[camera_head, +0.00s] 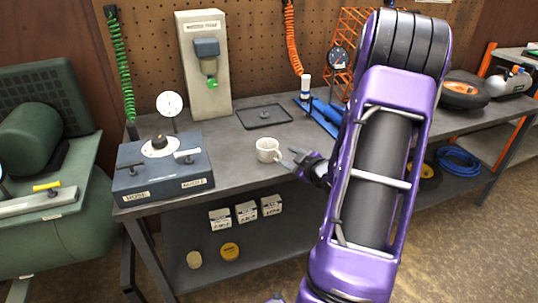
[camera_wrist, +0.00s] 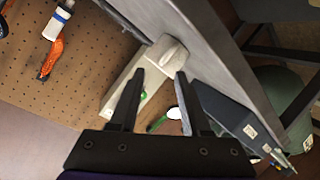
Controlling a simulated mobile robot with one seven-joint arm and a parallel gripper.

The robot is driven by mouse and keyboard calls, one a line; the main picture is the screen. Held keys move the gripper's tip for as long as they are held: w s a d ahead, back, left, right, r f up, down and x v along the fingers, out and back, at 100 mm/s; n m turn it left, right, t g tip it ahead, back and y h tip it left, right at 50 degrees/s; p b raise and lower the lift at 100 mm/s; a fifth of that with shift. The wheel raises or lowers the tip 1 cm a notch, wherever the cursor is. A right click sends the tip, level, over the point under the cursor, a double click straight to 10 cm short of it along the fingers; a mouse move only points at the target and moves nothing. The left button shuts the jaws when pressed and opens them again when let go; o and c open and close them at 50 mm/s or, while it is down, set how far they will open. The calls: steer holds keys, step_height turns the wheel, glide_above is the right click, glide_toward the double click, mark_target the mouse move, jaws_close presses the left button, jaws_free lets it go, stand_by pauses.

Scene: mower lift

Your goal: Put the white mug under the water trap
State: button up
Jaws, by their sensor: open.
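The white mug (camera_head: 267,150) stands upright on the grey bench, near its front edge. The water trap (camera_head: 205,65) is a pale upright block at the back of the bench, with a blue-grey body and a green tip; its green part shows in the wrist view (camera_wrist: 143,95). My gripper (camera_head: 287,158) is open and empty just right of the mug, fingers pointing left toward it. In the wrist view the mug (camera_wrist: 168,52) appears beyond and between the fingertips (camera_wrist: 160,73), in front of the pale block. Whether a finger touches the mug is unclear.
A flat dark tray (camera_head: 250,123) lies behind the mug, right of the water trap. A blue box (camera_head: 165,178) with levers and a white gauge (camera_head: 169,103) stand at the left. Blue parts (camera_head: 322,115) lie at the right. Bare bench lies between box and mug.

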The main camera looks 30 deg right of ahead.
mark_target(280, 154)
steer(key=x, duration=0.5)
steer(key=shift+f+b, duration=0.2)
steer(key=shift+b, duration=0.1)
steer(key=shift+c, duration=0.2)
jaws_close()
steer(key=shift+s+f, duration=0.1)
stand_by(0.8)
